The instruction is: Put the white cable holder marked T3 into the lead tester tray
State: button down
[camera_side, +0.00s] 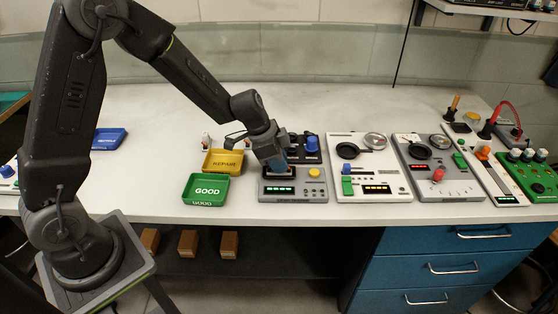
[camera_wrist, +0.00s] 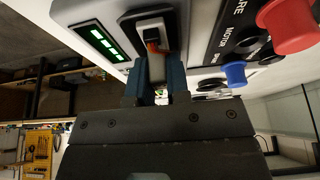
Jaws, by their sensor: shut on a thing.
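My gripper (camera_side: 276,164) is over the grey tester (camera_side: 293,190) with a green display and yellow button. In the wrist view its blue fingers (camera_wrist: 160,80) are shut on a pale block, the white cable holder (camera_wrist: 157,68); no T3 mark is readable. The holder's far end is at the black-rimmed tray (camera_wrist: 176,22) of the tester, beside the green display (camera_wrist: 100,40). A white-grey piece and a bit of orange show inside that rim. I cannot tell whether the holder rests on the tray floor. In the side view the fingers hide the holder.
A green GOOD tray (camera_side: 206,189) and a yellow REPAIR tray (camera_side: 223,162) stand to the left. A black unit with a blue knob (camera_side: 311,143) is close behind the tester. A white device (camera_side: 368,180) stands to the right. The bench's left middle is clear.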

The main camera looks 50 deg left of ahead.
jog(key=shift+f, duration=0.1)
jog(key=c, duration=1)
grip_release()
jog(key=shift+v, duration=2.55)
notch_tip(320, 180, up, 4)
